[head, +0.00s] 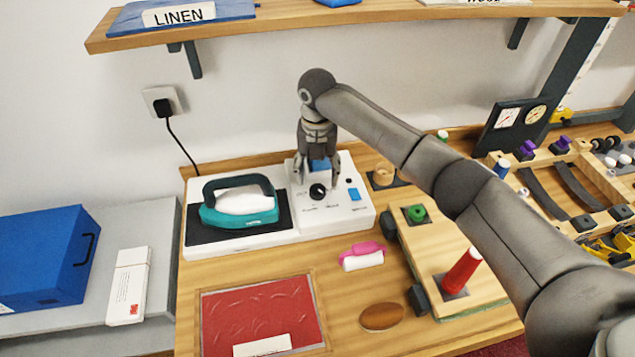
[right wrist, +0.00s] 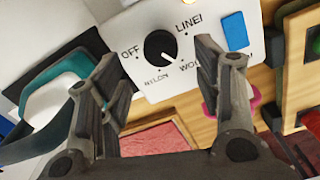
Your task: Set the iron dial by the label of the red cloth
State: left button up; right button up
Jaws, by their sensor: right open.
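The black iron dial (head: 317,191) is on the white panel (head: 354,213) of the iron station. In the right wrist view the dial (right wrist: 159,46) has OFF, LINEN, NYLON and a partly hidden WOOL around it; its white mark points down-right, toward WOOL. My right gripper (head: 318,182) is open above the dial, its fingers (right wrist: 157,53) on either side, apart from it in the right wrist view. The red cloth (head: 258,307) lies framed on the counter, with a white label (head: 262,346) at its front edge; no writing is readable there. My left gripper is out of view.
A teal iron (head: 240,203) rests left of the panel. A pink-and-white roll (head: 362,256) and a brown oval (head: 382,316) lie in front. The shelf (head: 290,28) above holds a blue cloth labelled LINEN (head: 180,14).

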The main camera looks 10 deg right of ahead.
aim_at(318, 189)
notch_tip(318, 189, up, 7)
dwell(0.3)
dwell(0.5)
